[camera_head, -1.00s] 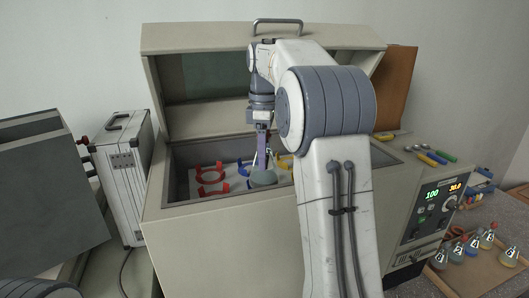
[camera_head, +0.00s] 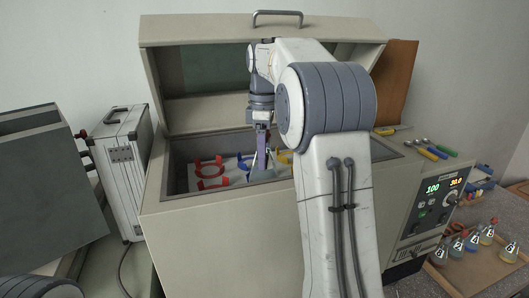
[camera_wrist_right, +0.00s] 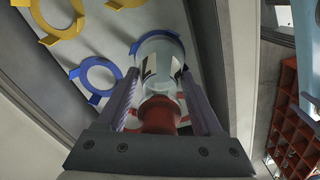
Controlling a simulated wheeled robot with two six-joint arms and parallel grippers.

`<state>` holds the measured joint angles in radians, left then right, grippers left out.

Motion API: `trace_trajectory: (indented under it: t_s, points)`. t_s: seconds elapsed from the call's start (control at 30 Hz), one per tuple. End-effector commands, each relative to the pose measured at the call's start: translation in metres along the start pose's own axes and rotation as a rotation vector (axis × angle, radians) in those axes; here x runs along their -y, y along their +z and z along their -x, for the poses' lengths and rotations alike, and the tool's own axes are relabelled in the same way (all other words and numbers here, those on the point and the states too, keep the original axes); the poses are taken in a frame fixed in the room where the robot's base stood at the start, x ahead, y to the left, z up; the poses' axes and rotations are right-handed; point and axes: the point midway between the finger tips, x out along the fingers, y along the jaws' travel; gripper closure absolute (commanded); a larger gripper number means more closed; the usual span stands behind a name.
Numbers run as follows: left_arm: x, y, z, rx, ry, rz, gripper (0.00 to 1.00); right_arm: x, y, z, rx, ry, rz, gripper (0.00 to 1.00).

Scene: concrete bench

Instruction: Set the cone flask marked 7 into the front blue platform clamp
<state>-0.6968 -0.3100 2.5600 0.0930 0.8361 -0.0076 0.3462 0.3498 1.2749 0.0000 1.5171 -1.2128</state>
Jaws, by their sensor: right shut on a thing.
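My right gripper (camera_head: 262,163) reaches down into the open box of the machine. It is shut on a glass cone flask (camera_wrist_right: 161,60) with a red stopper (camera_wrist_right: 159,115), which points toward the wrist camera. Dark marks show on the glass, but I cannot read the number. In the wrist view the flask overlaps a blue clamp (camera_wrist_right: 179,40) on the white platform (camera_wrist_right: 115,45); I cannot tell whether it is fully seated. Another blue clamp (camera_wrist_right: 97,78) sits beside it, empty. The left gripper is not in view.
Red clamps (camera_head: 210,172) and yellow clamps (camera_wrist_right: 62,24) share the platform. The box walls (camera_head: 225,205) surround it, with the raised lid (camera_head: 205,75) behind. Several other flasks (camera_head: 472,242) stand on a tray at the right. Screwdrivers (camera_head: 430,152) lie on the machine's top.

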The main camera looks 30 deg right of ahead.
Motion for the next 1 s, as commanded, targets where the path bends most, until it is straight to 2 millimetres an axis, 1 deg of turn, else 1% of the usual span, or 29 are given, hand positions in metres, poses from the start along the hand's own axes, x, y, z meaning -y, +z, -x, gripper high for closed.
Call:
trace_trajectory:
  t_s: [0.4, 0.77, 1.0]
  points:
    - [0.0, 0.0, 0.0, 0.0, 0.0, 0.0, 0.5, 0.0, 0.0, 0.0, -0.001, 0.002, 0.0, 1.0]
    - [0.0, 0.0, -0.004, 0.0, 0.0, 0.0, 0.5, -0.001, 0.0, -0.009, -0.001, 0.002, 0.0, 1.0]
    - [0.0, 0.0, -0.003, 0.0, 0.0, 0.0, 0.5, -0.001, 0.0, -0.009, -0.001, 0.002, 0.0, 1.0]
